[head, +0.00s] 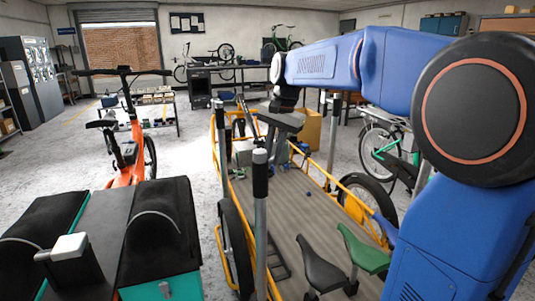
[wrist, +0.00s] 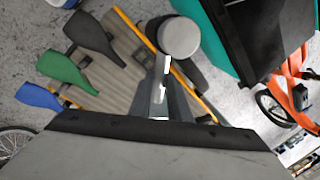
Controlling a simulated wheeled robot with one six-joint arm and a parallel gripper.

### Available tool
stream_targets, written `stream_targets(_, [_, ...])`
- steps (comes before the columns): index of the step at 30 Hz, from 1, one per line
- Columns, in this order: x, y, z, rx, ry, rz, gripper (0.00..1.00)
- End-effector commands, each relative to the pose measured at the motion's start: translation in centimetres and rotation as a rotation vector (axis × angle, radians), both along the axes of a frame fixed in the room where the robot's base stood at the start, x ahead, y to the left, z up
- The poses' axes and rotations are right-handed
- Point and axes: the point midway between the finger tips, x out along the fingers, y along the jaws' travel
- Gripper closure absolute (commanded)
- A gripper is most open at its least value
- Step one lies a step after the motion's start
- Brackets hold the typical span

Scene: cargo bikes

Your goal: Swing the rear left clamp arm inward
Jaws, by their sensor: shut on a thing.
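A grey post (head: 260,215) with a black collar stands upright at the near left of the yellow-framed cargo bed. In the wrist view its round grey cap (wrist: 180,37) sits just beyond my fingertips. A narrow silver bar (wrist: 160,78), which looks like the clamp arm, runs from beside the cap toward my gripper. My gripper (wrist: 161,98) is shut on this bar, its dark fingers on either side. In the head view my gripper (head: 280,121) is just behind and right of the post top. The bar's joint with the post is hard to make out.
Black (head: 321,266), green (head: 364,250) and blue (head: 384,228) saddles stand at the bed's near right. A black-lidded teal box (head: 160,280) is close by on the left. An orange bike (head: 128,165) stands beyond it. Another post (head: 334,135) rises farther back.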

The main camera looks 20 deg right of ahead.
Motion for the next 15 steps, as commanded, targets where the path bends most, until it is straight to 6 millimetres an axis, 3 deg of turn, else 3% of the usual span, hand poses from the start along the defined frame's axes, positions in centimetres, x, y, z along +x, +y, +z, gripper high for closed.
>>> stream_targets(15, [-3.0,-1.2,0.1,-0.001,-0.002,-0.464,1.00])
